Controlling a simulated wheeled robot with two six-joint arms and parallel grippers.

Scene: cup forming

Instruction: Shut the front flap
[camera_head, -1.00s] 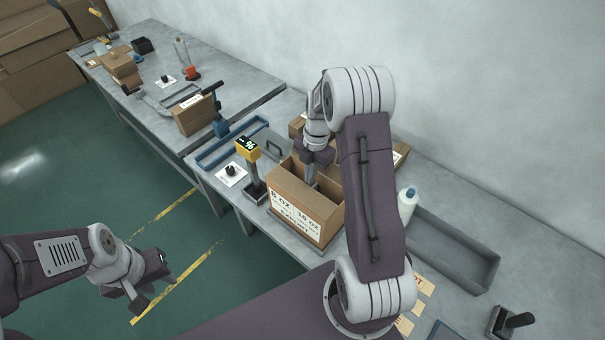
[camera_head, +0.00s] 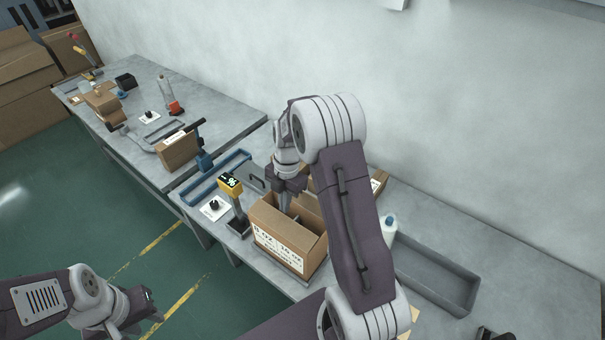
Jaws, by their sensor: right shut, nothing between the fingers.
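The cardboard box (camera_head: 284,240) stands upright on the near table, its printed front face toward the floor side. Its top looks open and I see into its inside at the right. My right gripper (camera_head: 285,203) points down at the box's top, over or just inside the opening; it is shut and empty. My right arm hides part of the box's right and back. I cannot make out the front flap separately from the front wall. My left gripper (camera_head: 140,308) hangs over the floor at lower left, away from the box; its fingers are too unclear to judge.
A yellow-headed display on a stand (camera_head: 233,199) is close left of the box. A blue tray frame (camera_head: 217,176) lies behind it. A white bottle (camera_head: 388,229) and an empty grey tray (camera_head: 436,274) are to the right. A second table (camera_head: 222,113) carries another box (camera_head: 178,150).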

